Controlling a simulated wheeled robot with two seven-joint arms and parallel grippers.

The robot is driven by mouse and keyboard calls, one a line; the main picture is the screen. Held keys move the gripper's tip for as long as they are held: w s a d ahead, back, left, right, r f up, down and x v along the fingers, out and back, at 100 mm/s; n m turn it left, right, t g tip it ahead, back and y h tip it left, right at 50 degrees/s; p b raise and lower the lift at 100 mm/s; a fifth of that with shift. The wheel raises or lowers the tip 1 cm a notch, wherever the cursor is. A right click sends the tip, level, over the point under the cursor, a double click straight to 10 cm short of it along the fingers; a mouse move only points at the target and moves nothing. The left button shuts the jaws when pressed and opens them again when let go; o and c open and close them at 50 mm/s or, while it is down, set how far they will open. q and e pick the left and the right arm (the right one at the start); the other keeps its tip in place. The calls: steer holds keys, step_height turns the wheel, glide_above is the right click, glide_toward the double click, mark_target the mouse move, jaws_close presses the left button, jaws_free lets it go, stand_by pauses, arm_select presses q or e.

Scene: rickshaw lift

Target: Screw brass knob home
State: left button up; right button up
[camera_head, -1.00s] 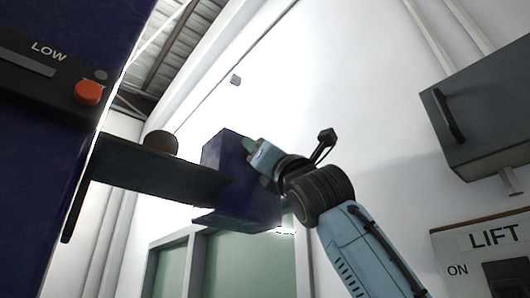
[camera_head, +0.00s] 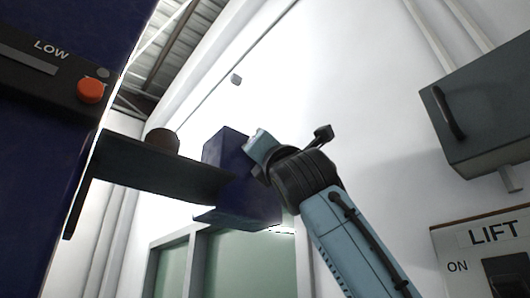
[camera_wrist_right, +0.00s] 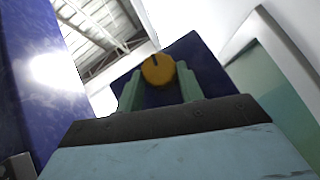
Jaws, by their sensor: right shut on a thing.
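The brass knob (camera_wrist_right: 158,69) shows in the right wrist view as a yellow-orange disc with a dark notch at its top edge. It stands in front of a dark blue box (camera_wrist_right: 205,62). My right gripper (camera_wrist_right: 158,74) has its two green fingers on either side of the knob and is shut on it. In the head view the right gripper (camera_head: 252,140) is at the upper right side of the blue box (camera_head: 235,190), and the knob is hidden there. How deep the knob sits cannot be told. My left gripper is in neither view.
A dark shelf-like arm (camera_head: 150,170) joins the box to a blue column with a red button (camera_head: 90,91). A dark round piece (camera_head: 162,141) sits on it. A grey cabinet (camera_head: 485,110) and a LIFT panel (camera_head: 490,240) are at right.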

steer(key=shift+s+a+r+m+g+h, duration=0.1)
steer(key=shift+m+g+h, duration=0.05)
steer(key=shift+m+h, duration=1.1)
steer(key=shift+s+a+r+m+g+h, duration=0.1)
steer(key=shift+m+h, duration=1)
steer(key=shift+m, duration=0.3)
steer(key=shift+a+m+g+h, duration=0.1)
steer(key=shift+m+g+h, duration=0.05)
steer(key=shift+m+h, duration=1.1)
steer(key=shift+m, duration=0.3)
steer(key=o, duration=1)
steer(key=b+v, duration=0.7)
steer(key=v, duration=0.6)
steer(key=shift+s, duration=0.25)
